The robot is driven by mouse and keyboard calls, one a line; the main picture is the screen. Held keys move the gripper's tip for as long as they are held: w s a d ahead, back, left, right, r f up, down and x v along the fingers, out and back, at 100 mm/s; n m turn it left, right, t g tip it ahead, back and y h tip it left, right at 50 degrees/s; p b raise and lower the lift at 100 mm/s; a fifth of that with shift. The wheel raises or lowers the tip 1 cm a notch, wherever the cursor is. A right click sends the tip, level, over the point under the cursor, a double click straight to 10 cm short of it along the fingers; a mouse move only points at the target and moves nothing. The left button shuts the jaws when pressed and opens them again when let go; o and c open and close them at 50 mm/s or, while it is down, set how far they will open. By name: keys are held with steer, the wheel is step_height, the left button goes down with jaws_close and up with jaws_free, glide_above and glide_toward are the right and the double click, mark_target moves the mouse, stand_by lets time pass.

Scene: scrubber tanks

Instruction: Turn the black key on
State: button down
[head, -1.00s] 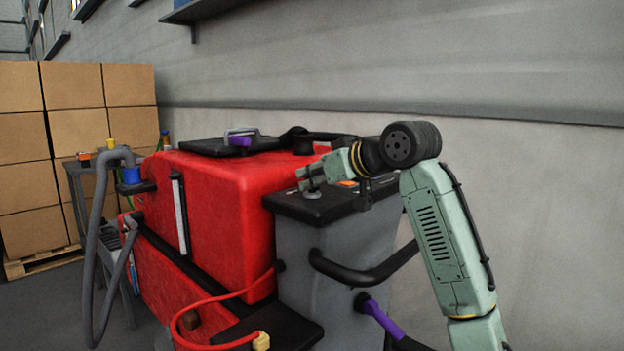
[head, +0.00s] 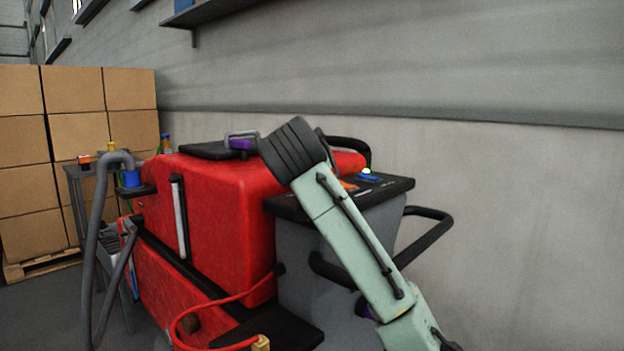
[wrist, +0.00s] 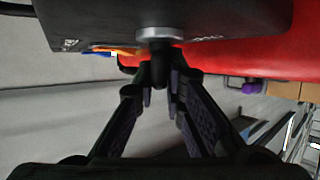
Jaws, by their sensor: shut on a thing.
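The black key (wrist: 158,73) projects from a silver round collar (wrist: 158,34) on the dark control panel (wrist: 90,22) in the wrist view. My gripper (wrist: 160,92) has its two dark fingers drawn together around the key. In the head view my green arm crosses in front of the panel (head: 397,186) and hides the key and the gripper. The key's exact angle is hard to read.
The red tank (head: 232,200) stands left of the panel. A black handle (head: 440,226) sticks out right. Stacked cartons (head: 75,135) stand far left.

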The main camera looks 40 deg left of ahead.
steer(key=shift+m+h, duration=0.6)
steer(key=shift+h, duration=0.1)
steer(key=shift+f+t, duration=0.1)
steer(key=shift+t, duration=0.2)
steer(key=c, duration=1.7)
jaws_free()
steer(key=shift+o, duration=0.2)
steer(key=v, duration=1.2)
steer(key=shift+a, duration=0.1)
